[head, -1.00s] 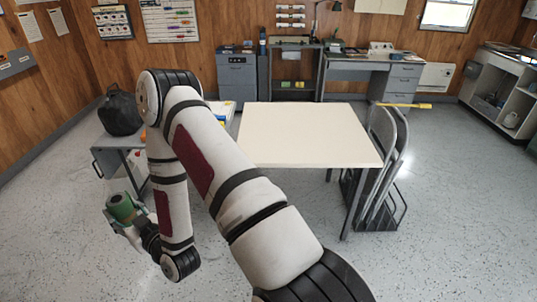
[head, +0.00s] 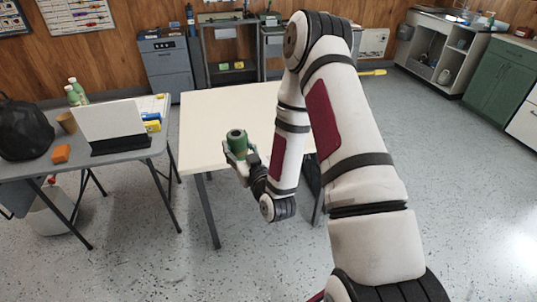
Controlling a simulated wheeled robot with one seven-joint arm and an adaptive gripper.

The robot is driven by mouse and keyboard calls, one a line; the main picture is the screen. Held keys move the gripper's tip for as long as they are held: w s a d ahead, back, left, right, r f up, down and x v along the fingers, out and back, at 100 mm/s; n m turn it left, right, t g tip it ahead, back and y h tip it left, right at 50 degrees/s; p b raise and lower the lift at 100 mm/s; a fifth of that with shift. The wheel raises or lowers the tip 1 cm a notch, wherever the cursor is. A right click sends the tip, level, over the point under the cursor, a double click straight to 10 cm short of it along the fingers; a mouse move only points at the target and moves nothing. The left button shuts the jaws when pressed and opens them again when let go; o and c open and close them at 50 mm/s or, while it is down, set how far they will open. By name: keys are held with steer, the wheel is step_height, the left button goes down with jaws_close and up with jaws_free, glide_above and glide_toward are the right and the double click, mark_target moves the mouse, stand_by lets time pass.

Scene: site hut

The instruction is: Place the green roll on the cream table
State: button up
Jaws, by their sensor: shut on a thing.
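The green roll (head: 237,141) is upright in my gripper (head: 238,155), which is shut on it. In the head view the roll and gripper show in front of the near left part of the cream table (head: 214,113). I cannot tell whether the roll is over the tabletop or short of its near edge. The visible left part of the cream tabletop is bare. My arm hides the table's right part.
Grey cabinets (head: 171,64) line the back wall. The floor at the front left is clear.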

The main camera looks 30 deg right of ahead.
steer(key=w+d+f+m+h+b, duration=0.1)
steer(key=d+f+h+b, duration=0.1)
steer(key=d+f+b, duration=0.6)
steer(key=w+d+f+m+h+b, duration=0.15)
steer(key=d+f+b, duration=0.25)
steer(key=d+b, duration=0.7)
steer(key=shift+g+h, duration=0.25)
steer(key=shift+g, duration=0.05)
steer(key=shift+w+d+f+b, duration=0.4)
steer(key=shift+w+f+b, duration=0.4)
steer(key=shift+w, duration=1.75)
steer(key=shift+w+d+f+b, duration=0.35)
steer(key=shift+w+f+b, duration=0.4)
steer(key=shift+w, duration=1.8)
steer(key=shift+w+d+f+b, duration=0.4)
steer(key=shift+w+f+b, duration=0.4)
steer(key=shift+w, duration=1.75)
steer(key=shift+f, duration=0.1)
steer(key=o, duration=1.2)
steer(key=shift+o, duration=0.2)
